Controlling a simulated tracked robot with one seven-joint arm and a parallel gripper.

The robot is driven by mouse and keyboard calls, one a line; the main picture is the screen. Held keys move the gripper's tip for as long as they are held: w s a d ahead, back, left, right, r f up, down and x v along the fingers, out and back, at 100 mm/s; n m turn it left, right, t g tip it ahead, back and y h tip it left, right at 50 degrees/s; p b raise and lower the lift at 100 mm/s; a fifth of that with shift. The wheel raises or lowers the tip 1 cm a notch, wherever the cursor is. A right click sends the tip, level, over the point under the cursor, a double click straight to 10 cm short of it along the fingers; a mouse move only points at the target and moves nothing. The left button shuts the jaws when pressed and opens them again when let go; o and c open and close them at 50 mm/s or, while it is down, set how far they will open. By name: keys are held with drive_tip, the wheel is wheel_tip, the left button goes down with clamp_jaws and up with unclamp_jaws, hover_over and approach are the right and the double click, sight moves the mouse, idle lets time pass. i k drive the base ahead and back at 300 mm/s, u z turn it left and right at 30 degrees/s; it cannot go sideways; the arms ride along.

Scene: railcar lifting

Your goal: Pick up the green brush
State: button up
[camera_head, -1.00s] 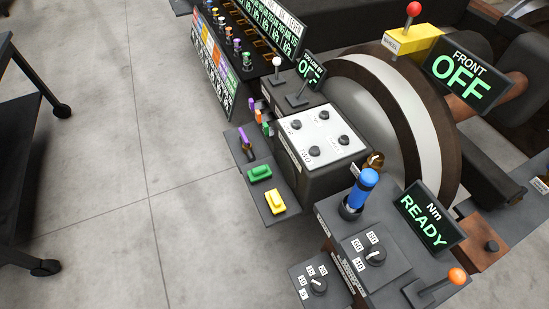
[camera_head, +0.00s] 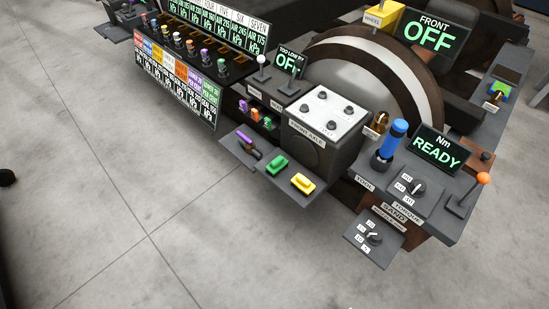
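The green brush is most likely the green block-shaped piece (camera_head: 275,165) lying on a dark grey shelf (camera_head: 285,189) at the front of the machine. It lies between a purple piece with a handle (camera_head: 249,146) and a yellow block-shaped piece (camera_head: 303,183). It lies apart from both, with nothing over it. My gripper is not in view.
Behind the shelf stands a box with a white knobbed top (camera_head: 326,112). Small coloured pieces (camera_head: 255,114) sit upright beside it. A blue-handled tool (camera_head: 393,139) and a low dial box (camera_head: 374,238) are to the right. The floor (camera_head: 170,190) in front is clear.

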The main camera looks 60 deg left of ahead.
sight(277, 166)
drive_tip(key=u, duration=0.1)
drive_tip(key=k, duration=0.75)
drive_tip(key=u, duration=2.2)
drive_tip(key=i, duration=1)
drive_tip(key=z, duration=0.05)
drive_tip(key=k, duration=0.9)
drive_tip(key=u, duration=0.15)
drive_tip(key=i, duration=0.55)
drive_tip(key=u, duration=0.05)
